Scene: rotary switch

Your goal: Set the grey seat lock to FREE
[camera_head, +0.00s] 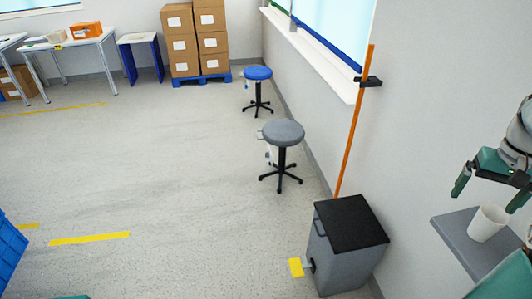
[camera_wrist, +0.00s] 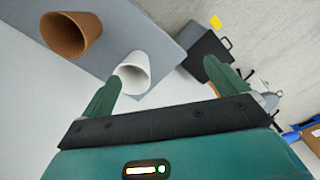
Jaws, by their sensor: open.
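The grey stool (camera_head: 283,133) stands on the floor in the middle of the head view, with a round grey seat on a black post and star base. A small pale lever end (camera_head: 260,134) and a white plate (camera_head: 271,155) show at its left side. The lock's setting and any lettering are too small to read. My gripper (camera_head: 485,199) is at the right of the head view, far from the stool, above a grey shelf. It is open and empty; in the wrist view its two green fingers (camera_wrist: 162,72) are spread wide.
A white cup (camera_head: 488,222) stands on the grey shelf (camera_head: 457,230) below my gripper; a brown cup (camera_wrist: 70,36) shows in the wrist view. A black-lidded grey bin (camera_head: 345,262) and orange pole (camera_head: 354,125) stand by the wall. A blue stool (camera_head: 258,73) is farther back.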

